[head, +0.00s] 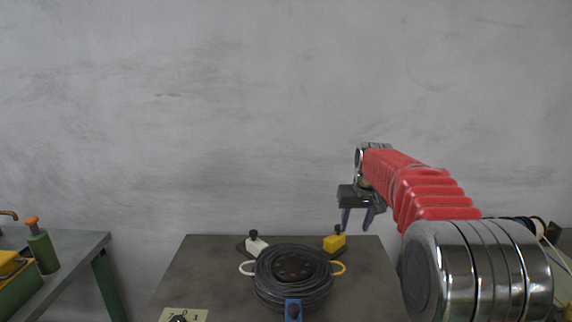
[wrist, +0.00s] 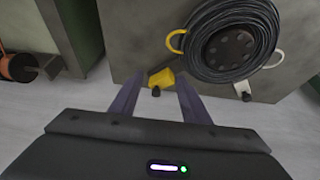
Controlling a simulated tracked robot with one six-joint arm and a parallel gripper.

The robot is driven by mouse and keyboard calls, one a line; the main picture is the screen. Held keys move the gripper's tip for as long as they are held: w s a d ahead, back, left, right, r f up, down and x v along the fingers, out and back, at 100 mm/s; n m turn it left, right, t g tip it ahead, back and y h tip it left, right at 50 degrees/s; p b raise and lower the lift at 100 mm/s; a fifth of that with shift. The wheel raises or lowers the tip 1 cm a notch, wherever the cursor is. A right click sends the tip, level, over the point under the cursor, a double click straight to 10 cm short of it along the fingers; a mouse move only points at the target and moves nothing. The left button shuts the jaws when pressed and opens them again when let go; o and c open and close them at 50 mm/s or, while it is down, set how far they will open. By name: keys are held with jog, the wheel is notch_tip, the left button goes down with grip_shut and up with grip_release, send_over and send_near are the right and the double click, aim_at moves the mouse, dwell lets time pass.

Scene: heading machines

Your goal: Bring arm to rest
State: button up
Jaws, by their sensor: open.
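My arm reaches in from the right in the head view, in a red ribbed sleeve. My gripper (head: 357,222) is open and empty, with two purple fingers pointing down. It hangs in the air above the far right part of the grey table (head: 200,275). In the wrist view my gripper (wrist: 158,90) shows its fingers spread apart, with the yellow block (wrist: 161,78) seen between and beyond their tips. I cannot tell the exact gap to that block. Nothing is held.
A coil of dark cable (head: 293,277) sits on the table, with a white block (head: 256,246) and a blue clamp (head: 293,308) around it. A number card (head: 184,314) lies at the front. A side bench (head: 65,260) with a green bottle (head: 42,250) stands left.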

jog(key=s+f+g, duration=0.1)
jog(key=s+f, duration=0.4)
jog(key=s, duration=0.3)
jog(key=s+a+r+t, duration=0.1)
jog(key=s+a, duration=0.1)
jog(key=s, duration=1.6)
jog(key=s+a+r+t, duration=0.1)
jog(key=s+a+r, duration=0.1)
jog(key=s, duration=1.6)
jog(key=shift+r, duration=0.2)
jog(key=shift+a, duration=0.1)
dwell(0.4)
